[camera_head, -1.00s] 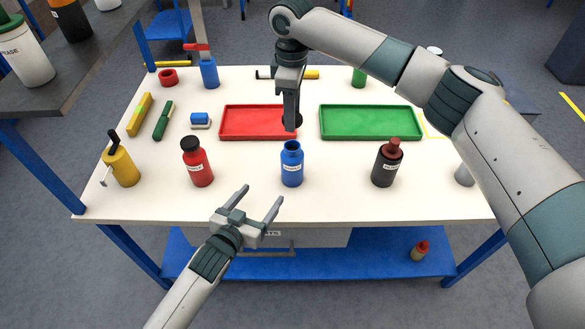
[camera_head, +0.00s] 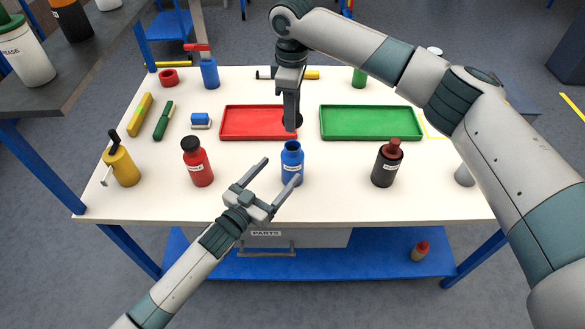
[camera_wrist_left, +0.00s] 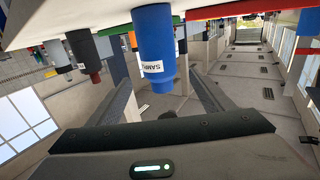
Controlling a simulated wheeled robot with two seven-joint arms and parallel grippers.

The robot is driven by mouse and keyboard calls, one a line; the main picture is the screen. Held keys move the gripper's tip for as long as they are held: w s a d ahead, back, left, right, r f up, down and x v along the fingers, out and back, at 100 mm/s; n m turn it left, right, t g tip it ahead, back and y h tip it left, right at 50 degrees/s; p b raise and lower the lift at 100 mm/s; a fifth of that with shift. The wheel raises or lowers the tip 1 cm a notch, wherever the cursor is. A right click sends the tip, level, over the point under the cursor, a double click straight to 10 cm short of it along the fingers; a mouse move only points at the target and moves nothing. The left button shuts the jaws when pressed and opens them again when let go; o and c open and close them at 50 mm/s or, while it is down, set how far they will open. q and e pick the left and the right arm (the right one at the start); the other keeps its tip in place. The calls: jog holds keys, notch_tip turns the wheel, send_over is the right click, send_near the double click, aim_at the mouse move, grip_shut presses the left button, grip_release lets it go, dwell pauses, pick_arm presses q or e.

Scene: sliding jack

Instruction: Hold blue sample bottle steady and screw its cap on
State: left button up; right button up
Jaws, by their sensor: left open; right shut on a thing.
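The blue sample bottle (camera_head: 292,166) stands upright and uncapped at the front middle of the white table. It also shows in the left wrist view (camera_wrist_left: 153,45), upside down, with its white label facing the camera. My left gripper (camera_head: 283,173) is open, its fingers pointing at the bottle from the front left; I cannot tell if they touch it. My right gripper (camera_head: 290,112) is at the right end of the red tray, shut on a small black cap (camera_head: 298,120), mostly hidden behind the fingers.
A red bottle (camera_head: 197,163) stands left of the blue bottle, a dark brown bottle (camera_head: 386,165) right of it. Behind are a red tray (camera_head: 250,136) and a green tray (camera_head: 370,123). A yellow oil can (camera_head: 122,167) stands at the left edge.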

aim_at(300, 148)
pick_arm(q)
jog(key=x, duration=1.2)
jog(key=c, duration=1.6)
pick_arm(e)
jog(key=shift+f, duration=2.5)
jog(key=shift+f, duration=0.9)
jog(key=shift+f, duration=0.55)
